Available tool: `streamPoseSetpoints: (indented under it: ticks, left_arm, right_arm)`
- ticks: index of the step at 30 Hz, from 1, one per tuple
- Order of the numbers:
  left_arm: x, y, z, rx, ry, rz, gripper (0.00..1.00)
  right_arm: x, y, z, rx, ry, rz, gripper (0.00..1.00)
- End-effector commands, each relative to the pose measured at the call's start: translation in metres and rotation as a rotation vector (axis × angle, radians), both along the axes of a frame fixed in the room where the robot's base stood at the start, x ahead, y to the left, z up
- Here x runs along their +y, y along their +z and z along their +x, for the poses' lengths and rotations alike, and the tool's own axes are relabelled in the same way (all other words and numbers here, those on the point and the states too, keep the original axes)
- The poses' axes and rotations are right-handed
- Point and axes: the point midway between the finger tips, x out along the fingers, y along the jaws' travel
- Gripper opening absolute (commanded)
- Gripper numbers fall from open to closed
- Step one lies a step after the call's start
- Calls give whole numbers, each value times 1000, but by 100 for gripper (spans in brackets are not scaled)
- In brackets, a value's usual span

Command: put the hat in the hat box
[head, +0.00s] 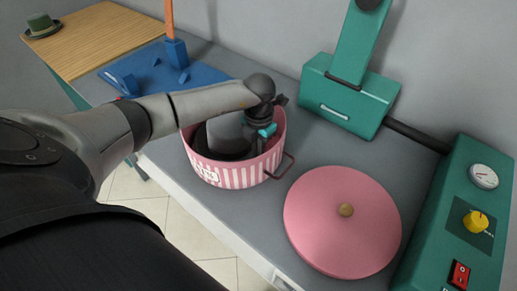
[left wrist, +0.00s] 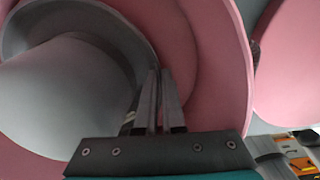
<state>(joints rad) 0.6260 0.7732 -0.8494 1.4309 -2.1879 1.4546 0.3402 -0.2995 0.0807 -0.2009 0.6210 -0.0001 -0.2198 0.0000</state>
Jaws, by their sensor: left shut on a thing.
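A pink and white striped round hat box (head: 233,173) stands open on the grey counter. A grey hat with a dark band or brim (head: 222,139) is inside its rim, partly hidden by my left arm. In the left wrist view the hat's pale crown (left wrist: 60,100) and grey brim (left wrist: 110,30) lie within the pink box wall (left wrist: 215,60). My left gripper (left wrist: 160,78) is at the hat's brim, fingers close together and shut on it. The pink round lid (head: 340,222) with a tan knob lies right of the box. My right gripper is not seen.
A green press machine (head: 350,90) stands behind, with a green control panel (head: 468,215) at right. A blue stand (head: 165,70) is behind left. A green hat (head: 41,24) sits on a wooden table (head: 105,38) at far left.

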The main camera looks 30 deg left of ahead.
Motion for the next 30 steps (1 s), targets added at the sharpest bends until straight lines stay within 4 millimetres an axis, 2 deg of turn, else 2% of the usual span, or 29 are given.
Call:
streamPoseSetpoints:
  ticks: [12, 13, 22, 30]
  left_arm:
    - [0, -4, 0, -1, 0, 0, 0]
    - [0, -4, 0, -1, 0, 0, 7]
    - [0, -4, 0, -1, 0, 0, 40]
    - [0, -4, 0, 0, 0, 0, 40]
  right_arm:
    - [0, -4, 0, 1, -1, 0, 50]
    - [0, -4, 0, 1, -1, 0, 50]
    - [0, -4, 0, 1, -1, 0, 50]
    - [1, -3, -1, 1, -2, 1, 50]
